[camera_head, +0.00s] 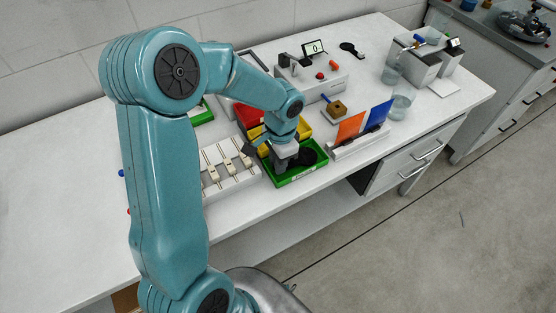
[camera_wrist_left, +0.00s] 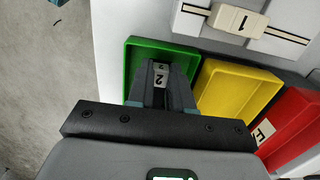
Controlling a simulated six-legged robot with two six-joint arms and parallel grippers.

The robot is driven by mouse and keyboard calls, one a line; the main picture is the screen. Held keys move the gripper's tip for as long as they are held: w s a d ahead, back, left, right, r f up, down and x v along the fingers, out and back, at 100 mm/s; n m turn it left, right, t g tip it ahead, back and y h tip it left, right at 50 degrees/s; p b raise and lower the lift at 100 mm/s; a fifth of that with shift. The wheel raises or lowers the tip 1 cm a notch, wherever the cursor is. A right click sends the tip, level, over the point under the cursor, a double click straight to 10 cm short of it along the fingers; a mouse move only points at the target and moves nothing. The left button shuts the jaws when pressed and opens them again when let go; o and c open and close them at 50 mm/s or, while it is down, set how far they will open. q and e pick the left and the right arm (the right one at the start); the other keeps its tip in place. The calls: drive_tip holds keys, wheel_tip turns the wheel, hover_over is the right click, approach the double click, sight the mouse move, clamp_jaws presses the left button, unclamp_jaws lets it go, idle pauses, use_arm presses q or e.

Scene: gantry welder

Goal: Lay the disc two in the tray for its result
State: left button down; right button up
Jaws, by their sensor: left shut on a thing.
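My left gripper (camera_head: 286,157) is low over the green tray (camera_head: 292,177), pointing down into it. In the left wrist view its fingers (camera_wrist_left: 160,88) are shut on disc two (camera_wrist_left: 160,72), of which only a pale face marked "2" shows between them. The green tray (camera_wrist_left: 134,62) surrounds the fingertips in that view. Whether the disc touches the tray floor cannot be told. A dark round patch in the tray in the head view may be shadow or part of the disc. My right gripper is not in view.
A yellow tray (camera_wrist_left: 225,95) and a red tray (camera_wrist_left: 290,118) stand beside the green one. A pale rack (camera_head: 228,180) with several rods is to its left; a block marked "1" (camera_wrist_left: 237,22) sits there. Orange (camera_head: 350,127) and blue (camera_head: 378,114) panels stand right.

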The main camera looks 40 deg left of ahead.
use_arm(q)
drive_tip(key=shift+f+b, duration=0.55)
drive_tip(key=shift+f, duration=0.1)
drive_tip(key=c, duration=1)
unclamp_jaws()
drive_tip(key=shift+c, duration=0.2)
drive_tip(key=shift+r, duration=0.3)
wheel_tip(320, 180, up, 13)
drive_tip(key=p, duration=0.1)
drive_tip(key=shift+w+p, duration=0.3)
drive_tip(key=shift+w, duration=0.1)
drive_tip(key=shift+s+f, duration=0.15)
drive_tip(key=shift+f, duration=0.05)
